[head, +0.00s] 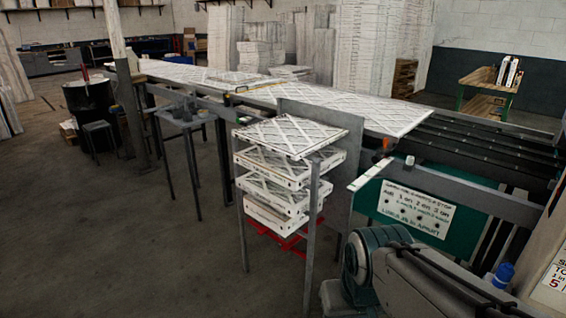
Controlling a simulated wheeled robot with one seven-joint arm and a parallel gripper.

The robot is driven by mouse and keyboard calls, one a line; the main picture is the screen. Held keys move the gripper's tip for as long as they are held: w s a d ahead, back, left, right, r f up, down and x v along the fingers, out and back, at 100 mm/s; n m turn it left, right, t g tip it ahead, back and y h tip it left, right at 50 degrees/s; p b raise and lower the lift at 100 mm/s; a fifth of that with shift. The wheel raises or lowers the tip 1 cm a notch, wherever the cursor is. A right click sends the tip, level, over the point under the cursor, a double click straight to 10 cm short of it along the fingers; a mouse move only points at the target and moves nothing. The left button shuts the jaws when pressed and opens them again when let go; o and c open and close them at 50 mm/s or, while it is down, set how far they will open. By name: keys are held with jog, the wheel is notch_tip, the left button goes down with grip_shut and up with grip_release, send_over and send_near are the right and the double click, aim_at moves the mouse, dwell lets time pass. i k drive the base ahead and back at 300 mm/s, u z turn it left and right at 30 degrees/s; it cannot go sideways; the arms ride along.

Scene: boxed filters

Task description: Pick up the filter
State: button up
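A square white filter with a criss-cross lattice face (291,136) lies flat on top of a metal stand in the middle of the head view. Several more white filters (288,168) are stacked beneath it, slightly out of line with one another. Larger lattice-faced filter panels (350,105) lie flat on the long table behind the stand. I cannot tell which single filter the task means. My gripper is not in view, so its distance from the filters and its opening do not show.
The stand's thin grey legs (312,235) and a red base (285,242) are around the stack. A green-grey machine (375,262) and a green sign panel (415,208) are close on the right. Open concrete floor (130,245) lies to the left.

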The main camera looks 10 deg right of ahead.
aim_at(290, 136)
jog(key=u, duration=0.85)
jog(key=i, duration=1.7)
jog(key=z, duration=0.85)
jog(key=i, duration=0.35)
jog(key=z, duration=0.4)
